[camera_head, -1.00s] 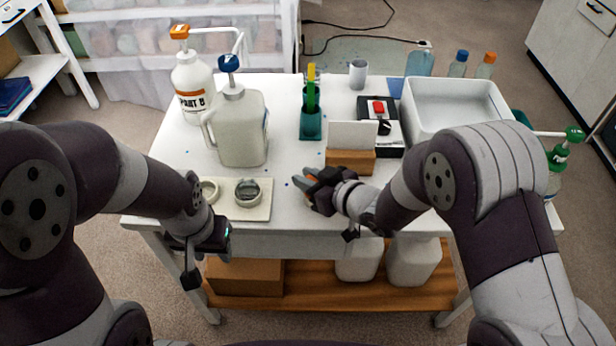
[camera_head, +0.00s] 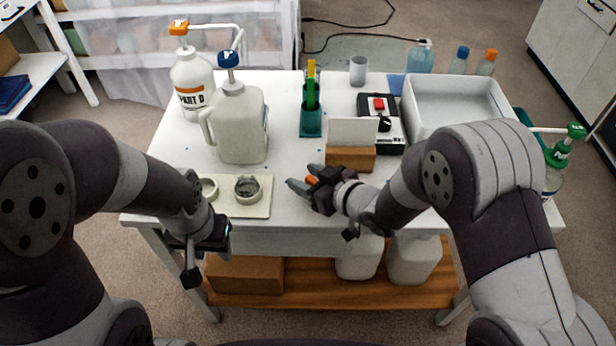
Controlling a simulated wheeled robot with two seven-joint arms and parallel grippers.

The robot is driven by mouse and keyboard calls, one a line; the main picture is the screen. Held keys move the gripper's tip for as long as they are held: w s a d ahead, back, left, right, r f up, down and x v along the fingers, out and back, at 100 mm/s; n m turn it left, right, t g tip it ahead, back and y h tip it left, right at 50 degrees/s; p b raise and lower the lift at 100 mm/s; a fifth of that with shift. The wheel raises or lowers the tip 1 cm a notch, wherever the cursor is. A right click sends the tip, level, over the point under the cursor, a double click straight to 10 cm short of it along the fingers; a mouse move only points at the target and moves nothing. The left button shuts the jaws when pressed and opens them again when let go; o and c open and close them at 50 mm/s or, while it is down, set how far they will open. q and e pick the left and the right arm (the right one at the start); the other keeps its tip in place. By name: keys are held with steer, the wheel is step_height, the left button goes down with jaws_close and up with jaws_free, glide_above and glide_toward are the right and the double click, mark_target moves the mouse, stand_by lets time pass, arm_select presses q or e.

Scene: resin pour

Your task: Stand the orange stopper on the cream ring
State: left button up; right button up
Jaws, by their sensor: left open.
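The cream ring (camera_head: 208,189) lies on the left part of a cream board (camera_head: 228,208) at the table's front left. My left forearm and wrist stand close to its left side. The orange stopper (camera_head: 311,180) shows as a small orange patch between the fingers of my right gripper (camera_head: 303,179); the dark gripper body hides much of it. My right gripper is shut on the stopper, to the right of the board and low over the table. My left gripper (camera_head: 207,256) is open and empty, in front of the table's front edge, below the board in the picture.
A jug with a blue cap (camera_head: 240,125) and a PART B bottle (camera_head: 192,85) stand behind. A wooden block with a white card (camera_head: 350,158) stands behind my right gripper. Bare table separates board and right gripper.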

steer(key=p+v, duration=0.2)
steer(key=v, duration=1)
steer(key=shift+d+r, duration=0.1)
steer(key=shift+s+d+r, duration=0.1)
steer(key=shift+s+r, duration=0.1)
steer(key=shift+r, duration=0.05)
step_height(320, 180, up, 5)
steer(key=p, duration=0.5)
steer(key=shift+f, duration=0.2)
steer(key=shift+f, duration=0.1)
